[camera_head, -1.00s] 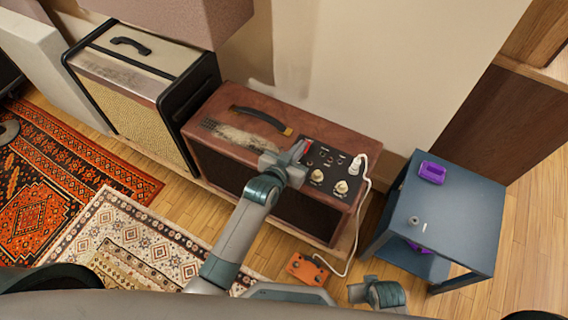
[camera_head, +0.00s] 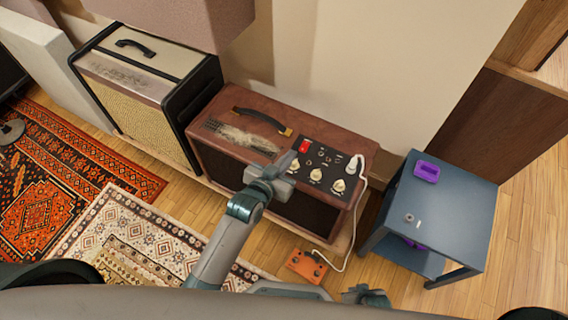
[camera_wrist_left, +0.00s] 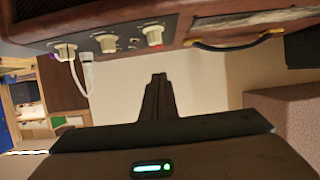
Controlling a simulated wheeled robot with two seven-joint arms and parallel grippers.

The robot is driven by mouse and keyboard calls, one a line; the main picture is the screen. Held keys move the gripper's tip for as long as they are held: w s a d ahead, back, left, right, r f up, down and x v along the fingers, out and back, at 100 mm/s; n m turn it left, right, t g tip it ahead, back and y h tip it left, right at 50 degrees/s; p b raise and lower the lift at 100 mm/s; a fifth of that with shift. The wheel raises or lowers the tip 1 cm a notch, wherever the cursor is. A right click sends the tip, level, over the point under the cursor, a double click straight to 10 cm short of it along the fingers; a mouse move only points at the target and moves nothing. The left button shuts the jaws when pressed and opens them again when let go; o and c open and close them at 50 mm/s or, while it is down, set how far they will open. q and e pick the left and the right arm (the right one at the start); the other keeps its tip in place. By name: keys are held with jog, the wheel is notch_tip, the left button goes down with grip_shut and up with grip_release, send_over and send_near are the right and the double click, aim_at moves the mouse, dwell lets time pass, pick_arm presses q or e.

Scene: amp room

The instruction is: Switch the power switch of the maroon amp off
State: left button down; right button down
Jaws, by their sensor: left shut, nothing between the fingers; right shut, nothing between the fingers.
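The maroon amp (camera_head: 230,107) stands against the wall, with a black control panel on its top right. Its red power switch (camera_head: 304,146) is uncovered at the panel's left end. The switch also shows upside down at the top of the left wrist view (camera_wrist_left: 153,31). I cannot tell which way the rocker is tipped. My left gripper (camera_head: 286,163) is shut and empty, just in front of and left of the switch, apart from it. My right gripper (camera_head: 358,293) is low at the bottom edge, shut, its fingers hard to make out.
Several cream knobs (camera_head: 316,174) and a white plug (camera_head: 354,163) with a cable sit right of the switch. An orange pedal (camera_head: 307,266) lies on the floor. A blue-grey side table (camera_head: 455,215) stands at right, a cream amp (camera_head: 150,55) at left.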

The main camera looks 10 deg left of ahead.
pick_arm(q)
jog(key=shift+f+v, duration=0.15)
jog(key=shift+v, duration=0.55)
jog(key=shift+f+v, duration=0.15)
jog(key=shift+v, duration=0.6)
pick_arm(e)
jog(key=shift+d, duration=0.1)
pick_arm(q)
jog(key=shift+s, duration=0.1)
